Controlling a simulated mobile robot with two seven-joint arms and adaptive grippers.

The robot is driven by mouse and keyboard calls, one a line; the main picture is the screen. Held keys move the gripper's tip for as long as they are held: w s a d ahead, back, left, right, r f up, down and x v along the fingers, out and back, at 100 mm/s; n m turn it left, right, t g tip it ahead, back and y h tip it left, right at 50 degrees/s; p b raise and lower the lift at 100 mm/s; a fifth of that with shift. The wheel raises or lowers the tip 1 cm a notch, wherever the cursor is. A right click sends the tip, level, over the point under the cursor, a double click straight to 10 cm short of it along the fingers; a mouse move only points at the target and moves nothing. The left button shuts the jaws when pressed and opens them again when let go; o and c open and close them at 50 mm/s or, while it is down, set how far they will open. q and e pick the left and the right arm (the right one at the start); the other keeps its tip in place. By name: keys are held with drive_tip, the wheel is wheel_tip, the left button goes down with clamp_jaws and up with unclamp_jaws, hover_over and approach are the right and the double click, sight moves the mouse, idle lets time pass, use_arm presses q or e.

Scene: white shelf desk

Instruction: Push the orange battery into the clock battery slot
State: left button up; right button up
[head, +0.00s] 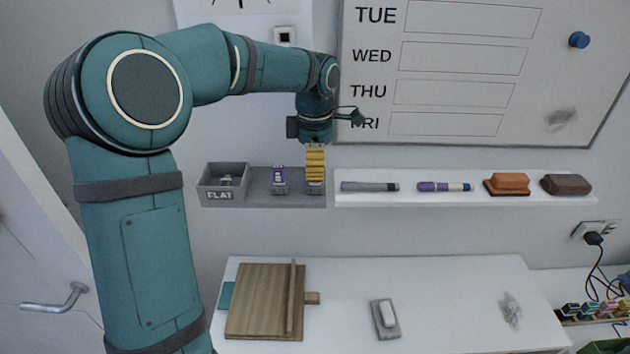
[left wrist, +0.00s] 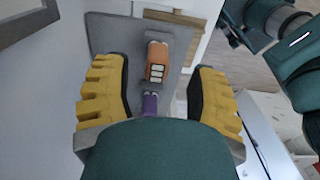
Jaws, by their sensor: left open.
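My left gripper (head: 315,170) points down at the right end of the grey wall shelf (head: 252,188). Its yellow fingers are open. In the left wrist view, the orange battery (left wrist: 157,62) with white markings stands between the fingers, with a gap on both sides. In the head view the gripper hides it. A purple battery (head: 279,178) stands left of the gripper and shows in the left wrist view (left wrist: 150,103). A clock (head: 225,8) is cut off at the top; a small white fitting with a dark opening (head: 284,36), possibly the battery slot, sits below it. My right gripper is out of view.
A grey box marked FLAT (head: 222,190) sits at the shelf's left end. A white ledge (head: 465,190) right of the gripper holds two markers (head: 369,187) (head: 444,187) and two erasers (head: 507,184) (head: 566,184). The whiteboard (head: 480,70) hangs above; a desk (head: 450,290) lies below.

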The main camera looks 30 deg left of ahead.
sight(315, 183)
use_arm(q)
drive_tip(key=shift+w+a+f, duration=0.1)
drive_tip(key=shift+f, duration=1.5)
drive_tip(key=shift+o, duration=0.2)
clamp_jaws()
